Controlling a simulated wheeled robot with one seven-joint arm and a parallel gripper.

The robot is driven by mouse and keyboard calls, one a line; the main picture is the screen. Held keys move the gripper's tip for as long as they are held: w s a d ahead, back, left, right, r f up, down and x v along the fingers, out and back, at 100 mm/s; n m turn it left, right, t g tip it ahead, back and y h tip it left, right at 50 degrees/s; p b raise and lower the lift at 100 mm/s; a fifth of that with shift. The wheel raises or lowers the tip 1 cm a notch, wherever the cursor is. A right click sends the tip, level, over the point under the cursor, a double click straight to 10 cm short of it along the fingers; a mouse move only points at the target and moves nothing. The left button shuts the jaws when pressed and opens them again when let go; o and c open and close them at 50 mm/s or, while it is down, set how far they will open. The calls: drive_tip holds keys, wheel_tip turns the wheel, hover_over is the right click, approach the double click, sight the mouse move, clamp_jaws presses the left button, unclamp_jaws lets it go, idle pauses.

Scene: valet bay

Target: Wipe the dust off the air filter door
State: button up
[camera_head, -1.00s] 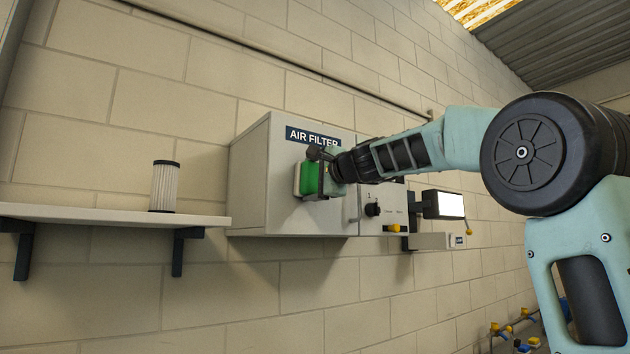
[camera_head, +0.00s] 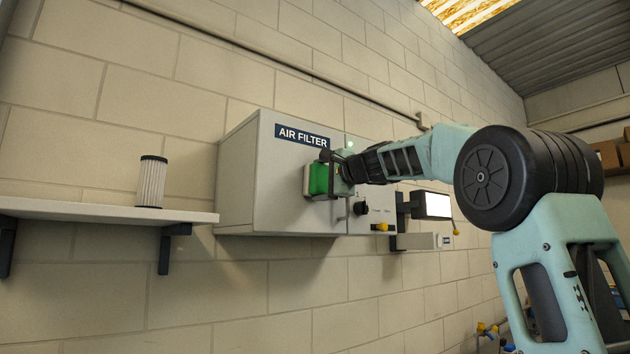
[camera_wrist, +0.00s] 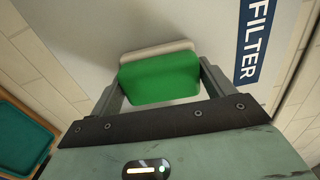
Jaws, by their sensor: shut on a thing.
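The air filter door (camera_head: 268,178) is the pale grey front of a wall box, with a dark blue AIR FILTER label (camera_head: 302,137) near its top. My gripper (camera_head: 325,178) is at the right part of the door, below the label. It is shut on a green block with a white pad (camera_head: 307,180), whose white side faces the door. In the wrist view the green block (camera_wrist: 160,78) sits between both fingers, and the pad is at or very near the door (camera_wrist: 120,25); I cannot tell if it touches. A faint greyish shade shows on the door there.
A shelf (camera_head: 100,211) at left holds a white pleated filter cartridge (camera_head: 151,182). Right of the door are a dark knob (camera_head: 361,209), a yellow-ended part (camera_head: 380,227) and a small screen (camera_head: 432,205). A teal tray (camera_wrist: 22,140) shows at the wrist view's left edge.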

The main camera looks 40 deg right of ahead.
drive_tip(key=shift+d, duration=0.55)
drive_tip(key=shift+w, duration=0.1)
drive_tip(key=shift+a, duration=0.1)
drive_tip(key=shift+s+a, duration=0.2)
drive_tip(key=shift+a, duration=3.5)
drive_tip(key=shift+s+d+f+b, duration=0.1)
drive_tip(key=shift+s+b, duration=0.3)
drive_tip(key=shift+s, duration=0.15)
drive_tip(key=shift+s+d+b, duration=0.1)
drive_tip(key=shift+s+b, duration=0.8)
drive_tip(key=shift+s, duration=1.55)
